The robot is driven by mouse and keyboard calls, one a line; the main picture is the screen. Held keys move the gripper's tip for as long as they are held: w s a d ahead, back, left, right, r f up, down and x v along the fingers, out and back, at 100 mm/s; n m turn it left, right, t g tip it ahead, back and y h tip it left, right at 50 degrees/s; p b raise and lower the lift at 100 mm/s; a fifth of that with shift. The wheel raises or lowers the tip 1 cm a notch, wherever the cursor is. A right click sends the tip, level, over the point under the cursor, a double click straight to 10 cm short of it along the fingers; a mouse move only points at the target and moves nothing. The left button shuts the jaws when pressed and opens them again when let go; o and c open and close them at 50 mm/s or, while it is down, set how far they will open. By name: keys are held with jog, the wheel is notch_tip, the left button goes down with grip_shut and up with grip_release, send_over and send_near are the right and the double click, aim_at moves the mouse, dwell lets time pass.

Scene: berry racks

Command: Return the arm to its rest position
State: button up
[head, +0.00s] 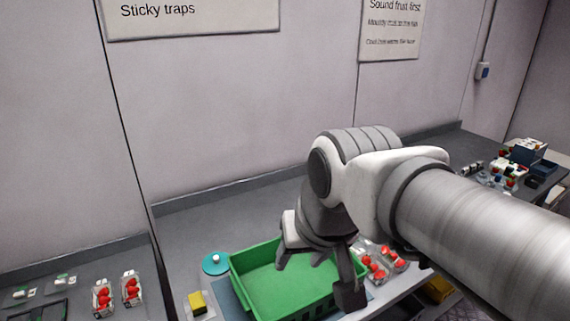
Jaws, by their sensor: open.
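My arm reaches in from the right of the head view, and my gripper (318,275) points down over the green crate (240,283). Its fingers are spread apart, with nothing seen between them. The crate stands on the grey bench and its visible floor is bare. One finger overlaps the crate's right side in the picture; I cannot tell whether it touches. My wrist and forearm hide part of the bench behind.
Punnets of red berries (378,267) stand right of the crate. A teal disc (214,264) and a yellow sponge-like block (197,302) lie left. More berry punnets (131,287) stand on the left bench. Small items and a blue box (541,168) crowd the far right.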

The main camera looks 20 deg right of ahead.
jog(key=s, duration=0.1)
jog(key=s+f+n, duration=0.1)
jog(key=s, duration=0.1)
jog(key=shift+d+f+n, duration=0.2)
jog(key=shift+f+n, duration=0.1)
jog(key=shift+f, duration=0.05)
jog(key=shift+a, duration=0.15)
dwell(0.7)
